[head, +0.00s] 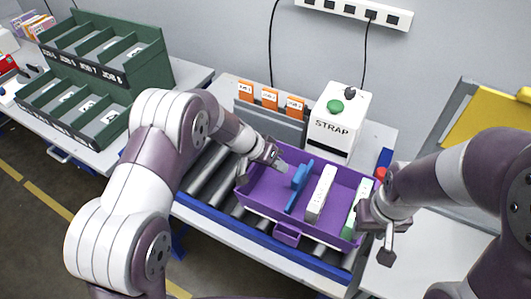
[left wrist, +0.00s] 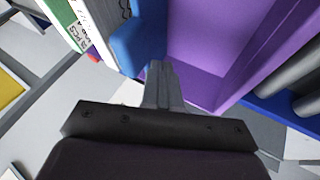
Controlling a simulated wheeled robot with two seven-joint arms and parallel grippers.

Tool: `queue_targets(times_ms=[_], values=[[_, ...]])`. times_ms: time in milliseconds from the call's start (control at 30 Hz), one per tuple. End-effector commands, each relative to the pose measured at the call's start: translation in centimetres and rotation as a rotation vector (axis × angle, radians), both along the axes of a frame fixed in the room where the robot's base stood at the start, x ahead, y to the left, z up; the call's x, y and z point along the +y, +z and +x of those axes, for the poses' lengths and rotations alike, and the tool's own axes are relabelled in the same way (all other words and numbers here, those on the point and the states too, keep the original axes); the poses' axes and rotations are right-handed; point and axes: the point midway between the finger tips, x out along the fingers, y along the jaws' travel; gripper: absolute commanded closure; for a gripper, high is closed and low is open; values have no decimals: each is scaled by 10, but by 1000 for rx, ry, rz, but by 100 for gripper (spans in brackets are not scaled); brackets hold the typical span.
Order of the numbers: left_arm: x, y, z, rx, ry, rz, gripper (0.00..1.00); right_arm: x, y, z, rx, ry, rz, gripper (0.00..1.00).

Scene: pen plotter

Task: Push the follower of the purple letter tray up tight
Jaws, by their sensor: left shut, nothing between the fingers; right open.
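The purple letter tray (head: 262,187) sits on the roller conveyor. Its blue follower (head: 298,181) stands inside, left of a white bundle of letters (head: 320,194), with a visible gap between them. A green-edged bundle (head: 357,206) is at the tray's right end. My left gripper (head: 281,167) is shut and empty, over the tray's left part, close to the follower's left side. In the left wrist view its fingertips (left wrist: 160,72) are beside the blue follower (left wrist: 127,42); contact cannot be told. My right gripper (head: 376,238) is open at the tray's right end, partly covering it.
A white STRAP machine (head: 336,120) with a green button stands behind the tray. Orange-labelled dividers (head: 270,99) are to its left. Green sorting racks (head: 105,62) stand at the far left. Conveyor rollers (head: 207,168) left of the tray are bare.

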Motion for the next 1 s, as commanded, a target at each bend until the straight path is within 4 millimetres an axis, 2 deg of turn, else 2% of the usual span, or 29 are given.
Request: queue_targets(times_ms=[33, 200, 533, 767, 1000], values=[[-6, 3, -3, 2, -2, 1, 100, 0, 6, 0, 0, 0, 0, 57], [-17, 1, -8, 2, 0, 1, 100, 0, 10, 0, 0, 0, 0, 57], [-19, -1, -8, 2, 1, 0, 100, 0, 9, 0, 0, 0, 0, 57], [-46, -6, -19, 1, -4, 1, 100, 0, -17, 0, 0, 0, 0, 57], [-54, -1, -23, 4, -1, 1, 100, 0, -17, 0, 0, 0, 0, 57]])
